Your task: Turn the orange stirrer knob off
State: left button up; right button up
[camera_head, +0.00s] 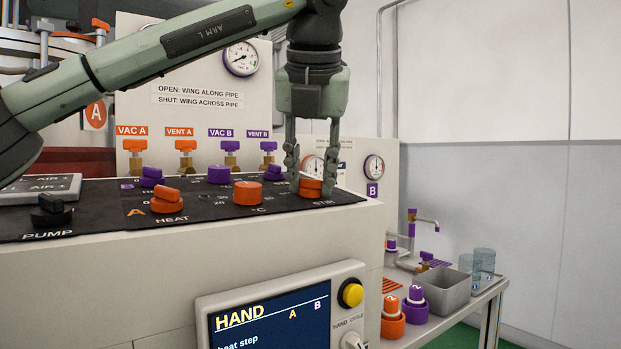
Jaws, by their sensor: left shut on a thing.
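The orange stirrer knob (309,187) sits at the right end of the black control panel (225,208), above a label that reads as STIR, partly covered. My left gripper (311,176) points straight down from above. Its two fingers are on either side of the knob and shut on it. The fingers hide part of the knob, so I cannot tell which way its pointer faces. My right gripper is not in view.
An orange heat knob (166,201), an orange °C knob (247,193) and purple knobs (219,174) stand left of the gripper. Orange and purple valves (185,147) rise behind. A screen (270,318) is below. A side bench with a grey basin (447,291) stands right.

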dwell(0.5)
pick_arm(q)
jog(key=o, duration=1.2)
jog(key=shift+c, duration=0.2)
jog(key=shift+r, duration=0.1)
jog(key=v, duration=1.1)
jog(key=shift+s+r, duration=0.25)
jog(key=shift+r, duration=0.1)
jog(key=shift+f, duration=0.1)
